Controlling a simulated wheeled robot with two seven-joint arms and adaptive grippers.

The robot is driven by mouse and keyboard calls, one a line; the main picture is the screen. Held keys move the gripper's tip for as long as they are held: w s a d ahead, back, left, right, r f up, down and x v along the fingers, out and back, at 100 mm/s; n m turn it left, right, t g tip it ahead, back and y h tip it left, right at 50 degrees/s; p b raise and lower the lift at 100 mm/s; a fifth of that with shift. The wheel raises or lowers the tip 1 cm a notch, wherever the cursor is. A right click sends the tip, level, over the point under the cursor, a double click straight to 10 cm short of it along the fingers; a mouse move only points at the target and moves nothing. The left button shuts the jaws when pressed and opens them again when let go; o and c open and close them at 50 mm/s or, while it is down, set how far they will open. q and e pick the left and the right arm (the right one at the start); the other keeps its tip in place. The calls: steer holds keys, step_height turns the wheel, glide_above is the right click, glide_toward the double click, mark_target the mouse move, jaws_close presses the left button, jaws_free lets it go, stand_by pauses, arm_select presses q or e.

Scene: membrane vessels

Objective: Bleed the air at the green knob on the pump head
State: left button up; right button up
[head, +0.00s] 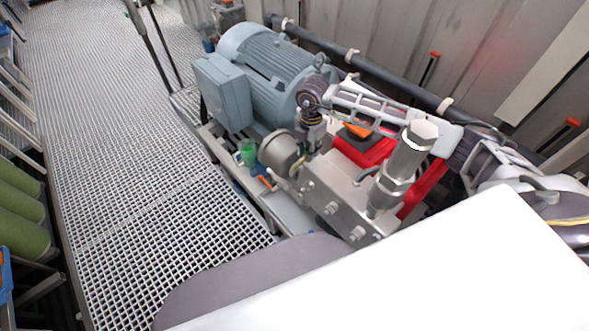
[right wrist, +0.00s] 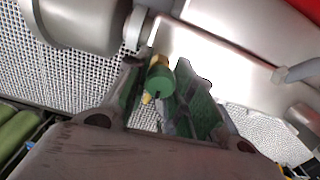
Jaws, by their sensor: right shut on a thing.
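The pump head (head: 345,195) is a block of bright metal with bolts, in the middle of the head view. The green knob (right wrist: 160,80) shows in the right wrist view with yellow parts. It sits between the two fingers of my right gripper (right wrist: 163,98), which is shut on it. In the head view my right gripper (head: 314,132) reaches down behind the pump head, beside the grey motor. Its fingertips and the knob are hard to make out there. I cannot tell whether the knob is turned. My left gripper is not in view.
The grey motor (head: 262,75) stands behind the pump. A green cup (head: 246,153) is at the pump's left. A metal cylinder (head: 400,165) rises close to my right arm. A dark pipe (head: 395,82) runs along the wall. Open grating (head: 130,130) lies to the left.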

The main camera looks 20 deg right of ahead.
steer(key=shift+m, duration=0.9)
steer(key=o, duration=1.1)
steer(key=shift+c, duration=0.2)
steer(key=shift+r, duration=0.1)
step_height(320, 180, up, 12)
